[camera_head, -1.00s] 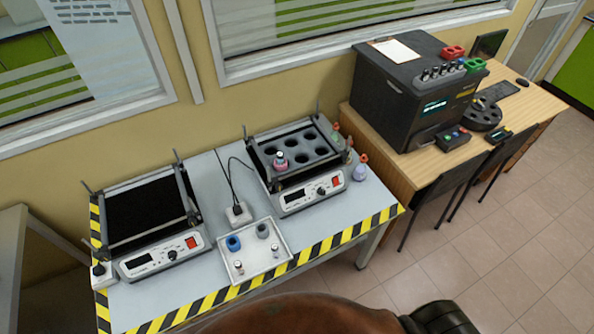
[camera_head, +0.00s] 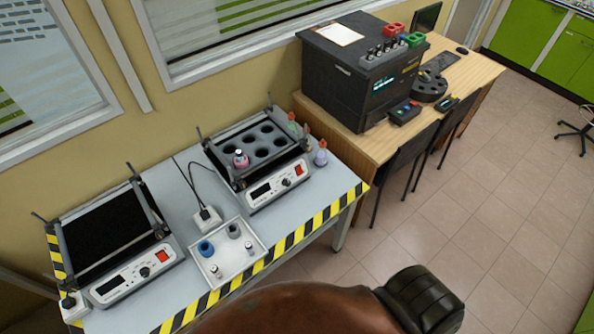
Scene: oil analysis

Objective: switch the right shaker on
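The right shaker (camera_head: 259,157) stands on the grey table with yellow-black edge tape. Its dark rack has several round holes, and a small flask with pink contents (camera_head: 241,159) sits in one at the left. Its front panel (camera_head: 278,187) has a dark display, a knob and a red switch (camera_head: 299,170). The display looks dark; I cannot tell the switch position. The left shaker (camera_head: 112,239) has an empty black platform and a similar panel with a red switch (camera_head: 161,256). Neither of my grippers is in view. A brown rounded shape with a black end, likely mine, fills the bottom middle.
A white tray (camera_head: 236,271) with a blue ring, a grey ring and small vials lies between the shakers. A power socket (camera_head: 206,217) with a cable is behind it. A small purple flask (camera_head: 321,155) stands right of the right shaker. A wooden desk (camera_head: 470,83) holds a black machine (camera_head: 350,85).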

